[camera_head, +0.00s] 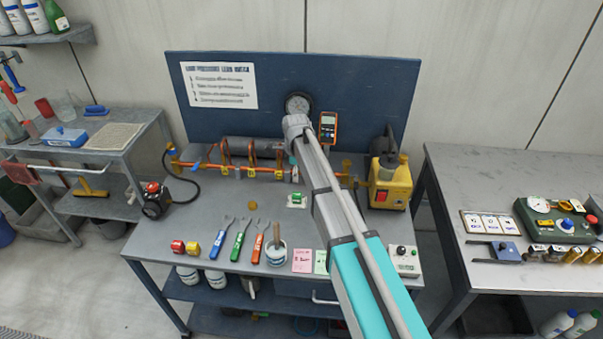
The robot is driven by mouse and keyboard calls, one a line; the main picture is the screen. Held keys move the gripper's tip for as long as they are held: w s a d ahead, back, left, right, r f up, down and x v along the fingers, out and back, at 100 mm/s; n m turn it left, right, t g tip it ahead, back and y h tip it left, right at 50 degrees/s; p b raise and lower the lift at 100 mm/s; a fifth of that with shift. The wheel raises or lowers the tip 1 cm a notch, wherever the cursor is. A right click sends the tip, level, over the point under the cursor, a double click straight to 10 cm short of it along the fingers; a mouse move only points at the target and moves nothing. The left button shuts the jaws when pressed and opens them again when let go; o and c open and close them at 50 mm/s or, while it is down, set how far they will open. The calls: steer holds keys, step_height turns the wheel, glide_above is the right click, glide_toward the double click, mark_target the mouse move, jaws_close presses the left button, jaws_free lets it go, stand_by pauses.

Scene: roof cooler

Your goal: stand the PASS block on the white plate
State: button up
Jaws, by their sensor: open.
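A small green block (297,197), which looks like the PASS block, is on a small white plate (304,206) near the middle of the workbench. Its lettering is too small to read, and I cannot tell whether it stands upright or lies flat. My arm reaches in from the bottom right, and its wrist is over the back of the bench. My gripper (295,177) points down just behind and above the green block, small and partly hidden by my arm. It is open, and no object shows in it.
Red and yellow blocks (185,247) lie at the front left. Several colored-handled tools (238,241) and a small tub (277,254) are at the front. Behind my gripper runs a copper pipe (215,168). A yellow machine (391,183) stands at the back right.

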stand_by(0.3)
steer(key=s+d+n, duration=1.8)
steer(key=s+d, duration=0.6)
steer(key=s, duration=0.2)
steer(key=shift+d, duration=0.4)
